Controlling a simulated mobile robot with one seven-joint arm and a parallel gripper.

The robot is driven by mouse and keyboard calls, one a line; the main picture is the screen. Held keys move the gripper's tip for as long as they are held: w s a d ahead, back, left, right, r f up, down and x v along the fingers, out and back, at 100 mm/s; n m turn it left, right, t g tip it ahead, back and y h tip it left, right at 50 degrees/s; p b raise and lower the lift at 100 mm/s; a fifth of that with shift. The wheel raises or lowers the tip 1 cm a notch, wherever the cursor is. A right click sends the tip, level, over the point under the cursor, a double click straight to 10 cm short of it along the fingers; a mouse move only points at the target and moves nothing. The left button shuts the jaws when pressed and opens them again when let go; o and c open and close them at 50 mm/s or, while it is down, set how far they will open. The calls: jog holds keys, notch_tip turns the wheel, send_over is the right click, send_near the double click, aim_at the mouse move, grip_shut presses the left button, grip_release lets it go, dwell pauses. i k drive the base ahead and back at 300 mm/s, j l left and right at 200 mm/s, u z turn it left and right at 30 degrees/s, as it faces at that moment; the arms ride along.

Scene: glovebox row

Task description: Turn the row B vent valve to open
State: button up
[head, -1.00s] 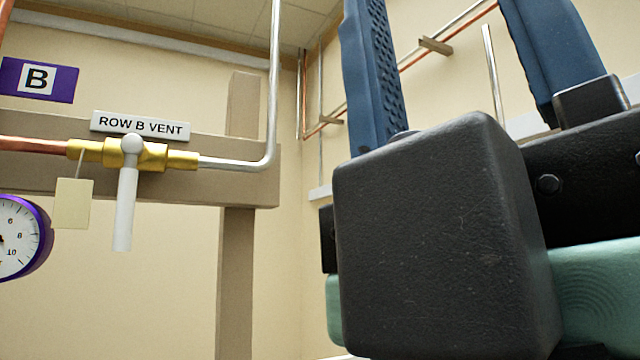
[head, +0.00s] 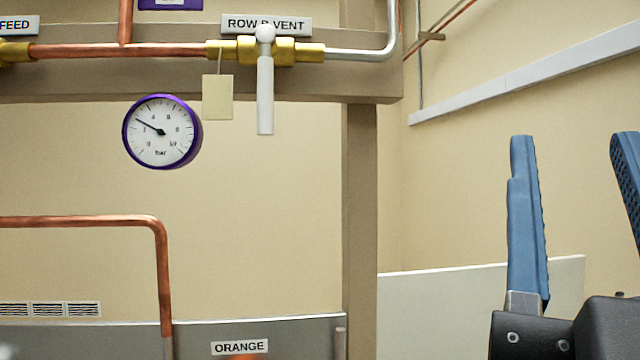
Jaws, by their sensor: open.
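The row B vent valve (head: 283,50) is a brass body on a pipe run in the upper middle of the head view, under a "ROW B VENT" label (head: 240,23). Its white lever handle (head: 265,95) hangs straight down, across the horizontal pipe. A blank cream tag (head: 217,97) hangs just left of the handle. My gripper (head: 578,150) is at the lower right, with two blue fingers pointing up and spread apart. It is open and empty, well to the right of and below the valve, touching nothing that I can see.
A purple-rimmed gauge (head: 161,131) is left of the valve. A copper pipe (head: 130,50) enters from the left and a silver pipe (head: 360,55) bends upward at right. A grey panel labelled "ORANGE" (head: 239,347) is below. The wall between handle and gripper is clear except for a beige post (head: 359,200).

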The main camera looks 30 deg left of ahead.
aim_at(265, 35)
jog(key=k+j+z, duration=0.1)
jog(key=k+j, duration=0.15)
jog(key=j, duration=0.2)
jog(key=k+j+z, duration=0.15)
jog(key=k+j, duration=0.15)
jog(key=j, duration=0.15)
jog(key=k+j+z, duration=0.1)
jog(key=k+j, duration=0.2)
jog(key=j, duration=0.15)
jog(key=i+j+z, duration=0.3)
jog(key=i, duration=0.15)
